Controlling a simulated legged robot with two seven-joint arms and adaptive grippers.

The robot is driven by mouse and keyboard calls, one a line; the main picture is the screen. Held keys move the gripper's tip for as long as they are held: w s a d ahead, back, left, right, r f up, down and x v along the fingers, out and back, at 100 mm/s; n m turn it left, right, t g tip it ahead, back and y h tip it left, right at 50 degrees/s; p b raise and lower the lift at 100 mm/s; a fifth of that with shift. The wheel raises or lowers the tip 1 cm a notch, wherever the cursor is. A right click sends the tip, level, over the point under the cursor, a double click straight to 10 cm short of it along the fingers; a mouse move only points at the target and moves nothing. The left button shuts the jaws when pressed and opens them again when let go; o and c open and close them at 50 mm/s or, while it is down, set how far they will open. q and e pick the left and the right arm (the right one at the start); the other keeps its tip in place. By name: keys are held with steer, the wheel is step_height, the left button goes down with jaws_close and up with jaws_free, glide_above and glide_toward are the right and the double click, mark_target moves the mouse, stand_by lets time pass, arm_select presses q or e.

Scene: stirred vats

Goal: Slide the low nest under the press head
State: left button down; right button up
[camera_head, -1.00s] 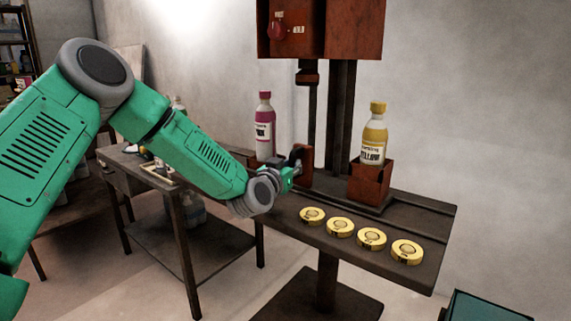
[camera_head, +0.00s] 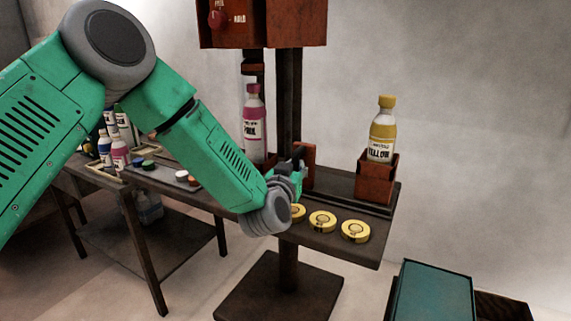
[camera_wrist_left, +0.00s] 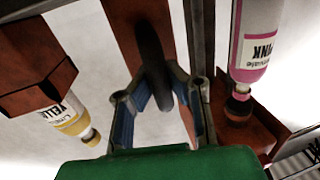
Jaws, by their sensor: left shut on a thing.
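The pink-labelled bottle (camera_head: 253,125) stands upright on the left side of the slide, beneath the press head (camera_head: 252,66). Its low nest is mostly hidden behind my left arm. In the left wrist view, where things appear upside down, the pink bottle's (camera_wrist_left: 258,40) cap lines up with the press ram (camera_wrist_left: 237,108); I cannot tell whether they touch. My left gripper (camera_head: 290,172) is shut on a dark handle (camera_wrist_left: 155,75) in front of a red upright plate (camera_head: 308,160). The taller red nest (camera_head: 376,184) holds the yellow bottle (camera_head: 382,135) at right. My right gripper is not in view.
Several yellow discs (camera_head: 322,221) lie along the front of the press table (camera_head: 352,252), close to my left wrist. A side table at left holds bottles (camera_head: 119,153) and small lids (camera_head: 182,176). A teal-topped box (camera_head: 433,292) stands at lower right.

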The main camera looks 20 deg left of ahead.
arm_select(q)
steer(key=shift+d, duration=0.2)
steer(key=shift+f, duration=0.1)
steer(key=c, duration=1.5)
jaws_free()
steer(key=shift+s+d, duration=0.1)
steer(key=shift+d, duration=0.05)
steer(key=s, duration=0.4)
steer(key=s+d, duration=0.1)
steer(key=s, duration=0.6)
steer(key=shift+s+d, duration=0.3)
steer(key=shift+s, duration=0.1)
